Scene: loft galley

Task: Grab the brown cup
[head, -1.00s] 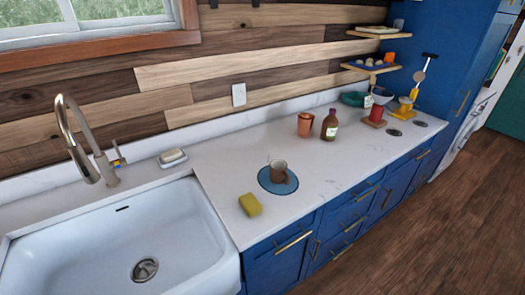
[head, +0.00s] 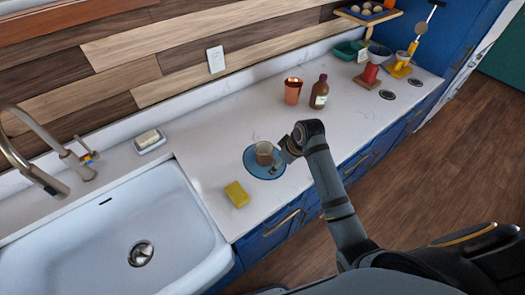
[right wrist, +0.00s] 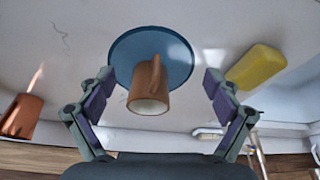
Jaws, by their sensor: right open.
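The brown cup (head: 264,153) stands on a round blue mat (head: 251,163) on the white counter. In the right wrist view the cup (right wrist: 151,89) lies between the two fingers, a little beyond their tips, with its handle pointing away from me. The mat (right wrist: 124,54) shows around it there. My right gripper (head: 283,156) reaches in from the right, close beside the cup. In the right wrist view my right gripper (right wrist: 158,82) is open, one finger on each side of the cup, with gaps on both sides. My left gripper is not in view.
A yellow sponge (head: 237,194) lies near the mat, by the sink (head: 120,235). A copper cup (head: 293,91) and a brown bottle (head: 319,92) stand farther back. The copper cup also shows in the right wrist view (right wrist: 20,117). The counter between them is clear.

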